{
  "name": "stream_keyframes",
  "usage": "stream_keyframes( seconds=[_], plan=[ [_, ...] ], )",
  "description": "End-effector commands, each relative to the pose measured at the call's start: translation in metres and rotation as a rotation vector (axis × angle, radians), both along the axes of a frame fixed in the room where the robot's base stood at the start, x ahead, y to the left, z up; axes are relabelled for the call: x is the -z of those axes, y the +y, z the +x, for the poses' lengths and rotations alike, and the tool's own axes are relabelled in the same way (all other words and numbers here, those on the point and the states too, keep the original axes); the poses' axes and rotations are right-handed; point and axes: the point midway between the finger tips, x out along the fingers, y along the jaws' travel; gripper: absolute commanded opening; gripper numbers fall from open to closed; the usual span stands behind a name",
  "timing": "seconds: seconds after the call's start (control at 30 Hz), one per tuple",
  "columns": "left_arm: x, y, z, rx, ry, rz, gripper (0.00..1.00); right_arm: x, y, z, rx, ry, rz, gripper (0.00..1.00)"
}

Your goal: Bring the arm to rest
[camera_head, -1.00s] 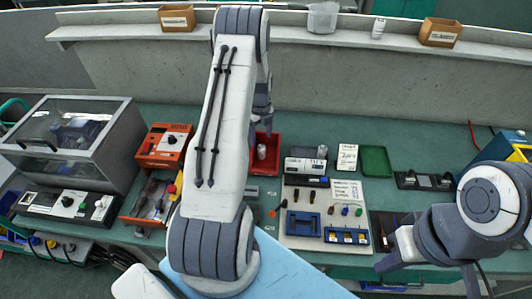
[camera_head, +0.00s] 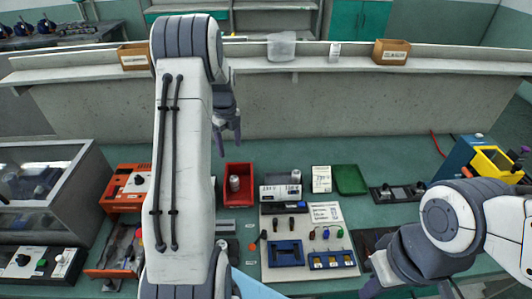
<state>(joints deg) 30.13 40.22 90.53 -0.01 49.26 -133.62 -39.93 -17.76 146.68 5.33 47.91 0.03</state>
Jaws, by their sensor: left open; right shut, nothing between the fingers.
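My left arm stands tall in the middle-left of the head view. Its gripper (camera_head: 229,142) hangs above the bench behind the red bin (camera_head: 238,199), fingers pointing down, open and empty. My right arm comes in from the right and bends down toward the front of the bench. Its gripper (camera_head: 372,284) is low, near the bottom edge of the view, shut and empty; its fingertips are hard to make out.
The red bin holds a metallic cylinder. A pale board (camera_head: 304,268) with blue holders and small coloured parts lies mid-bench. A green tray (camera_head: 350,180), an orange unit (camera_head: 125,190) and a glass-topped case (camera_head: 50,190) stand around. The shelf (camera_head: 300,62) carries cardboard boxes.

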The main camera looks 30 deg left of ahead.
Motion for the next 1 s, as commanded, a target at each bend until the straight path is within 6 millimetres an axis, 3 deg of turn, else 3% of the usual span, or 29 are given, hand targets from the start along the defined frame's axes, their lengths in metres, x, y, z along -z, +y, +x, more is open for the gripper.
stream_keyframes(
  seconds=[0.17, 0.27, 0.37, 0.53, 0.67, 0.8, 0.9, 1.0],
  plan=[
    [-0.001, -0.002, 0.000, -0.002, 0.000, 0.000, 0.76, 0.000, 0.000, 0.000, 0.000, 0.000, 0.000, 0.00],
    [-0.008, -0.020, 0.004, -0.027, -0.004, 0.000, 0.76, 0.000, 0.000, 0.000, 0.000, 0.000, 0.000, 0.00],
    [-0.026, -0.066, 0.008, -0.096, -0.011, -0.004, 0.76, 0.000, 0.000, 0.000, 0.000, 0.000, 0.000, 0.00],
    [-0.065, -0.184, -0.012, -0.311, -0.023, -0.021, 0.76, 0.000, 0.000, 0.000, 0.000, 0.000, 0.000, 0.00],
    [-0.088, -0.263, -0.054, -0.495, -0.021, -0.039, 0.76, 0.000, 0.000, 0.000, 0.000, 0.000, 0.000, 0.00],
    [-0.104, -0.328, -0.117, -0.693, -0.009, -0.060, 0.76, 0.000, 0.000, 0.000, 0.000, 0.000, 0.000, 0.00],
    [-0.109, -0.358, -0.167, -0.832, 0.005, -0.071, 0.76, 0.000, 0.000, 0.000, 0.000, 0.000, 0.000, 0.00],
    [-0.110, -0.374, -0.213, -0.958, 0.021, -0.079, 0.76, 0.000, 0.000, 0.000, 0.000, 0.000, 0.000, 0.00]
  ],
)
